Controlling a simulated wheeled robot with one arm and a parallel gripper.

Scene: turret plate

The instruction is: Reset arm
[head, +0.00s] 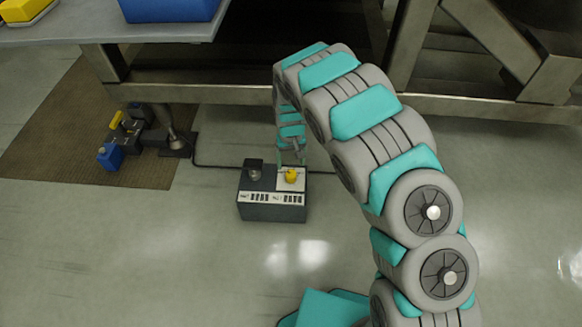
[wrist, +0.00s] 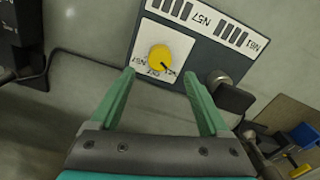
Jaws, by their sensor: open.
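The knob appears beyond and between the fingertips, apparently untouched. In the head view my gripper (head: 293,150) is small, just above the knob.
A brown mat (head: 60,135) at left bears a dark device with blue and yellow parts (head: 110,157). A black cable (head: 215,167) runs across the floor to the box. A workbench (head: 150,36) and metal beams stand behind. The floor in front is clear.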

